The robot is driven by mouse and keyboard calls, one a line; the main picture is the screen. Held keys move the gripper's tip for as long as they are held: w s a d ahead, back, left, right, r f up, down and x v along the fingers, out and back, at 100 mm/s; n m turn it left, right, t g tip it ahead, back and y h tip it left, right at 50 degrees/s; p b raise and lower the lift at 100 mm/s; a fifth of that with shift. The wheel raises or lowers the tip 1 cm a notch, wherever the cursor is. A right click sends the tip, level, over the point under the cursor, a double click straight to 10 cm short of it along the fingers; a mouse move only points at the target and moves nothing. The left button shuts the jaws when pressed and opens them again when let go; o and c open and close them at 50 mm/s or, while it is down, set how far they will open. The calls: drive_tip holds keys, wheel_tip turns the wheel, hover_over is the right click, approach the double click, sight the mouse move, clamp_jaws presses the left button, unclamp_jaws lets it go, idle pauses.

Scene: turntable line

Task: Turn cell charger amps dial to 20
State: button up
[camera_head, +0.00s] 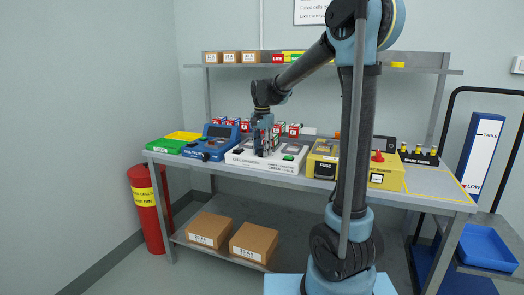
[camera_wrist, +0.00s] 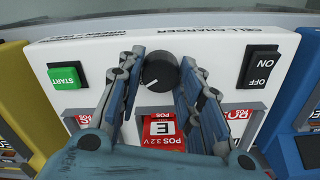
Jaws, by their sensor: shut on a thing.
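The white cell charger (camera_head: 240,160) stands on the workbench, left of the yellow fuse unit. In the wrist view, its white face (camera_wrist: 205,48) fills the middle. Its black round dial (camera_wrist: 159,71) sits between the two blue fingers of my gripper (camera_wrist: 158,80), which is shut on it. A small light pointer mark shows on the dial's near, lower-left side. The amps figures around the dial are not readable; the fingers cover part of the face. In the head view my gripper (camera_head: 263,140) reaches down onto the charger and hides the dial.
In the wrist view, a green START button (camera_wrist: 67,76) is left of the dial and a black ON/OFF switch (camera_wrist: 259,67) is right. A red cell (camera_wrist: 163,130) sits in a bay below. A blue unit (camera_head: 212,142) and the yellow fuse unit (camera_head: 387,175) flank the charger.

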drive_tip(key=shift+w+a, duration=0.1)
drive_tip(key=o, duration=1.1)
wheel_tip(320, 180, up, 12)
drive_tip(key=shift+f, duration=0.1)
